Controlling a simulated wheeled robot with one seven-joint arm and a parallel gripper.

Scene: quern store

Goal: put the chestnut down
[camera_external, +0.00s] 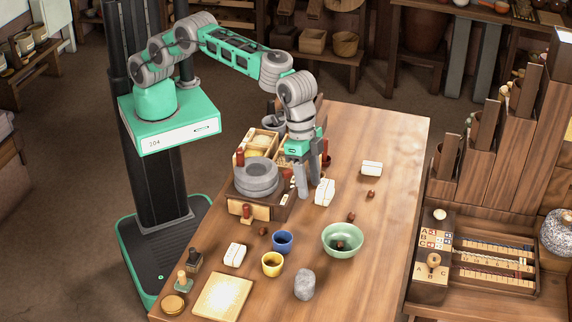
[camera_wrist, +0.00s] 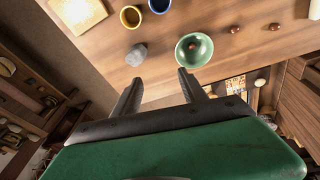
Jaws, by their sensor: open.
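A chestnut (camera_external: 340,245) lies inside the green bowl (camera_external: 325,236) on the table; in the wrist view it shows as a brown spot (camera_wrist: 194,47) in the same bowl (camera_wrist: 180,50). More small brown chestnut-like things lie on the wood: one (camera_external: 371,194) behind the bowl, one (camera_external: 351,216) nearer to it, and one (camera_external: 262,231) left of the blue cup. My gripper (camera_external: 309,190) points down beside the stone quern, behind and left of the bowl. Its fingers are apart (camera_wrist: 160,78), with nothing seen between them.
The grey quern (camera_external: 257,176) stands left of my gripper, and a white packet (camera_external: 325,191) is close on its right. A blue cup (camera_external: 282,241), yellow cup (camera_external: 272,264) and grey stone (camera_external: 305,284) stand in front. The table's right side is mostly clear.

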